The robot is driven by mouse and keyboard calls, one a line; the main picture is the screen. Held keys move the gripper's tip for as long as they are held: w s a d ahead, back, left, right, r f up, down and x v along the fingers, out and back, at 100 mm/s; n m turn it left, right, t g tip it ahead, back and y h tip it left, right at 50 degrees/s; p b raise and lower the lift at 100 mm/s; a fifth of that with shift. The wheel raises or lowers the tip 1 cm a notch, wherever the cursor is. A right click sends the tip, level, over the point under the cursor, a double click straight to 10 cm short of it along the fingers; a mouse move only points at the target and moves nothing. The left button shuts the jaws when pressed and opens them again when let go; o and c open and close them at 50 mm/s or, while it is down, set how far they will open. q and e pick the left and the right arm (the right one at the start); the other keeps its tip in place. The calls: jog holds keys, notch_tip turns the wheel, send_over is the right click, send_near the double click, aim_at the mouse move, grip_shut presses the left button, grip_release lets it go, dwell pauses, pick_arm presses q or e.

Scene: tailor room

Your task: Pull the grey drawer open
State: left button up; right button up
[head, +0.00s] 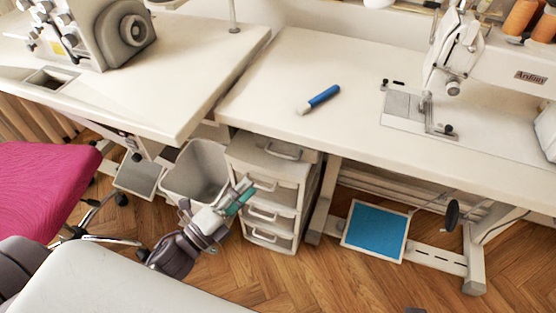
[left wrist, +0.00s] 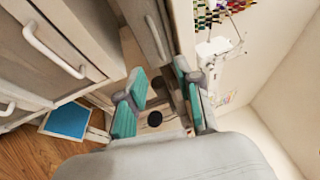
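A small drawer unit (head: 279,170) with pale grey drawer fronts and bar handles stands under the table. A curved handle (head: 283,151) shows near its top, with several more handles, such as the middle one (head: 262,213), below. My left gripper (head: 243,190) is in front of the unit's left side, near the upper drawer front. In the left wrist view its teal-padded fingers (left wrist: 158,88) are apart with nothing held between them. A drawer handle (left wrist: 52,46) shows at left there, and another (left wrist: 157,38) lies beyond the fingers. My right gripper is out of view.
A grey waste bin (head: 196,172) stands left of the unit, close to my left gripper. The table (head: 300,75) overhangs the unit. A table leg (head: 324,205) and a blue pedal (head: 375,232) are to the right. A pink chair (head: 45,185) is at left.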

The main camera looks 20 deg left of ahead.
pick_arm(q)
jog(key=x, duration=1.1)
jog(key=shift+w, duration=0.25)
jog(key=shift+f, duration=0.15)
grip_shut()
